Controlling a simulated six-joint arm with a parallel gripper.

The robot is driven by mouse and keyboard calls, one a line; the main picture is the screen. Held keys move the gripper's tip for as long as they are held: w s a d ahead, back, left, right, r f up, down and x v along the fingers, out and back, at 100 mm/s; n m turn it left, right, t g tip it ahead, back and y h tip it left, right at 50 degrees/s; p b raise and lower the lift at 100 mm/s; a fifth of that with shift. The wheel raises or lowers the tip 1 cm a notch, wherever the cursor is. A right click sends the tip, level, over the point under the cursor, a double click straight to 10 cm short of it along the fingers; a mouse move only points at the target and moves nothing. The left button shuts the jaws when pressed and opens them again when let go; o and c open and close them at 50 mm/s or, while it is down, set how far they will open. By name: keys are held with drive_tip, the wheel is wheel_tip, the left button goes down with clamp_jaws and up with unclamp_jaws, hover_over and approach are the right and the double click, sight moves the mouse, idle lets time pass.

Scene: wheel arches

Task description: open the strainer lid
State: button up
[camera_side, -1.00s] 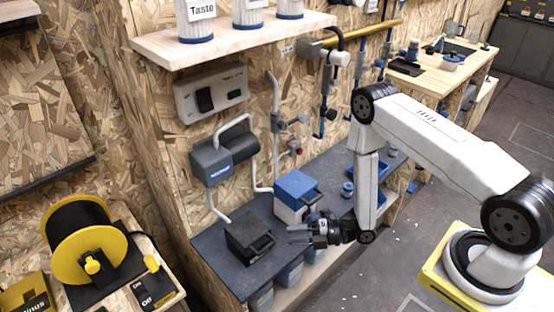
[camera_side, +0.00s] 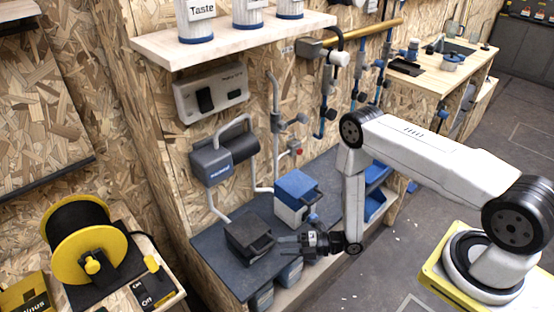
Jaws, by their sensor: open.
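A dark grey box with a flat lid (camera_side: 249,240) sits on the dark bench top (camera_side: 216,258); its lid looks closed. Behind it and to the right stands a white box with a blue lid (camera_side: 296,185), also closed. I cannot tell for sure which of these is the strainer. My gripper (camera_side: 281,246) is open, with its fingers pointing left at the right side of the dark box. The fingertips are close to it, and I cannot tell whether they touch. Nothing shows between the fingers.
A grey and blue piped unit (camera_side: 224,155) hangs on the wooden wall above the bench. A shelf (camera_side: 240,42) with white canisters is higher up. A yellow reel (camera_side: 80,240) stands at the left. Blue bins sit below the bench's front edge.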

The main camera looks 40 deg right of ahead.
sight(270, 247)
drive_tip(key=shift+x, duration=2.75)
clamp_jaws()
